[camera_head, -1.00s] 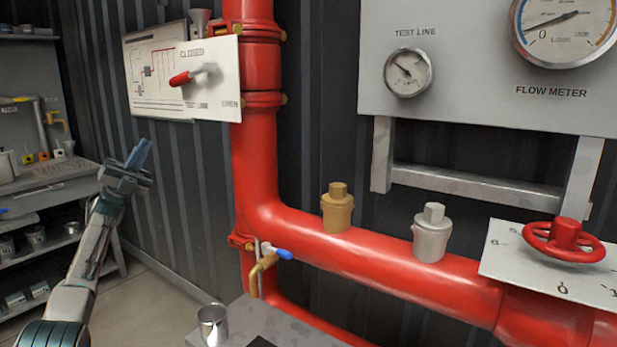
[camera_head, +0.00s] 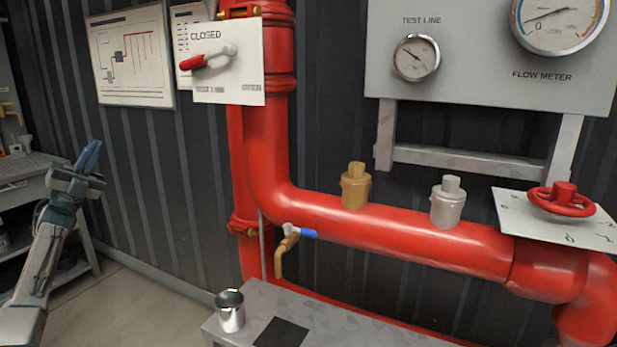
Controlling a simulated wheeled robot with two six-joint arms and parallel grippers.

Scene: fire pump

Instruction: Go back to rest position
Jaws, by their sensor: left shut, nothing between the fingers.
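My left gripper (camera_head: 89,158) is at the left of the head view, raised in free air in front of the dark corrugated wall. Its blue fingers are closed together and hold nothing. It is well apart from the pipes and the valve plate. My right gripper is not in view.
A red pipe (camera_head: 268,150) bends right along the wall, with a brass tap with a blue handle (camera_head: 301,232). A red test line lever (camera_head: 205,60) points to CLOSED. A metal cup (camera_head: 230,312) stands on a grey bench (camera_head: 335,322). A red handwheel (camera_head: 562,205) is at right. Shelving is at far left.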

